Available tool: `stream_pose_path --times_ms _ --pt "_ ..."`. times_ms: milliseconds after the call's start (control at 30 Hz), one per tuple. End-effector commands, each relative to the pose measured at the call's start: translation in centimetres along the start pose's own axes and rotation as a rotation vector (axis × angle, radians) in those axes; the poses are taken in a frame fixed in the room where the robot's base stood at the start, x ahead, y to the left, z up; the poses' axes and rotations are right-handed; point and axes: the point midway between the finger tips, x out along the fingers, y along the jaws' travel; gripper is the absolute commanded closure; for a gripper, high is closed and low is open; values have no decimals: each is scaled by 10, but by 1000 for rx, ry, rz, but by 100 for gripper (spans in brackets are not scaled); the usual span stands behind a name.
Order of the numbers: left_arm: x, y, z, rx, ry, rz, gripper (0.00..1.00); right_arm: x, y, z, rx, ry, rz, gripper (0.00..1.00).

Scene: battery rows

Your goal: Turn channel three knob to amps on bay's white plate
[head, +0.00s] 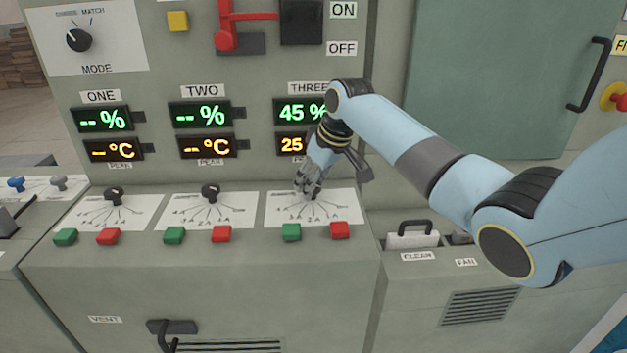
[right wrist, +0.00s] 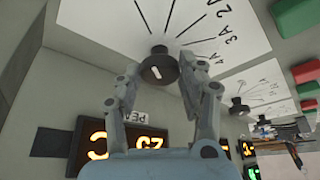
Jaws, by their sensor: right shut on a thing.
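The channel three white plate (head: 345,207) lies on the sloped console under the label THREE (head: 307,88). Its scale marks, 2A, 3A and 4A among them, fan out from the dark knob, and the plate also shows in the right wrist view (right wrist: 185,15). My right gripper (head: 312,190) comes down onto the plate from above. In the right wrist view the round dark knob (right wrist: 158,67), with a short white mark, sits between my gripper's two fingers (right wrist: 164,76), which are shut on it. In the head view the gripper mostly hides the knob. My left gripper is not in view.
Channel one and two knobs (head: 113,196) (head: 210,191) stand on white plates to the left. A green button (head: 291,232) and a red button (head: 340,230) sit just before plate three. The display (head: 301,110) above reads 45 %, partly covered by my arm. A handled block (head: 412,236) lies right.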

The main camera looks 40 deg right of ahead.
Motion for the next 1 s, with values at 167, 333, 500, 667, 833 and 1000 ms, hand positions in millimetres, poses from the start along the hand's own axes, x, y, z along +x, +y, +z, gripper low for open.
stream_pose_path --times_ms 167,333,500,667,833,1000 --pt "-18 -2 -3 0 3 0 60 -4 -1 -1 70 -2 28 93" --pt "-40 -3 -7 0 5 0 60 -5 -2 -2 186 -3 74 93" --pt "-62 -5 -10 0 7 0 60 -5 -3 -2 332 -3 135 93" --pt "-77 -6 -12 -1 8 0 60 -4 -4 -2 473 -2 193 93" --pt "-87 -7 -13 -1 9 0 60 -2 -4 -3 621 -2 256 93" --pt "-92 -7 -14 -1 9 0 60 -1 -4 -3 770 0 318 93"
